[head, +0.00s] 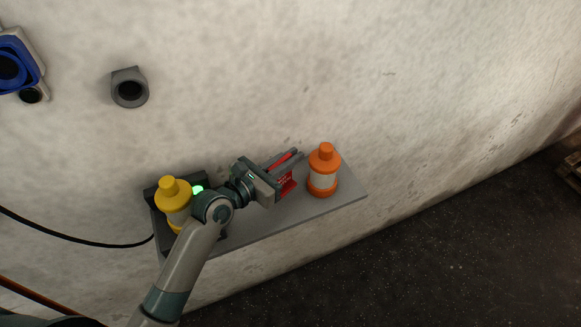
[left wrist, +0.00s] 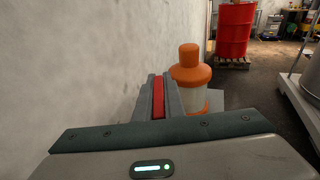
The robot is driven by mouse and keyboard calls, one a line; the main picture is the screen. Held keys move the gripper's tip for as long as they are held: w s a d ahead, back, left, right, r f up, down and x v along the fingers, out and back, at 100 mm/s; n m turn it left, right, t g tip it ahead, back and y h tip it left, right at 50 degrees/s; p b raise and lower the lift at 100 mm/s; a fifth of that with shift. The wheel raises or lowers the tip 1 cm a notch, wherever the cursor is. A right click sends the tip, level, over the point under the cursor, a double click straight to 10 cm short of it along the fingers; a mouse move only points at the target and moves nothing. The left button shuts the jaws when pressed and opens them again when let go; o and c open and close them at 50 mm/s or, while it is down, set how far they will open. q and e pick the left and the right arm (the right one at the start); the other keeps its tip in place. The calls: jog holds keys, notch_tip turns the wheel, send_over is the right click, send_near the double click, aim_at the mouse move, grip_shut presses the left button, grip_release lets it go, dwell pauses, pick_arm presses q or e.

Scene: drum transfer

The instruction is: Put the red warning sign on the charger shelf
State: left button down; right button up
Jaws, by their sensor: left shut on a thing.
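The red warning sign (head: 287,184) is between the fingers of my left gripper (head: 290,160), which is shut on it. In the left wrist view the sign (left wrist: 158,97) shows as a narrow red strip between the fingers (left wrist: 164,90). The gripper is over the grey charger shelf (head: 345,197) on the wall. I cannot tell whether the sign's lower edge touches the shelf. An orange bottle (head: 323,172) stands on the shelf just right of the gripper and shows in the left wrist view (left wrist: 190,75). My right gripper is in neither view.
A yellow bottle (head: 172,194) stands at the shelf's left end, by a dark charger (head: 152,194) with a green light, partly behind my arm. The wall is close behind the shelf. A red drum (left wrist: 235,30) stands farther off on a pallet.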

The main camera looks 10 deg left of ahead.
aim_at(290, 178)
pick_arm(q)
jog(key=shift+f, duration=0.55)
jog(key=shift+f+p, duration=0.45)
jog(key=shift+f, duration=1.05)
jog(key=c, duration=1.8)
grip_release()
jog(key=shift+f, duration=0.1)
jog(key=shift+c, duration=0.2)
jog(key=shift+s, duration=0.1)
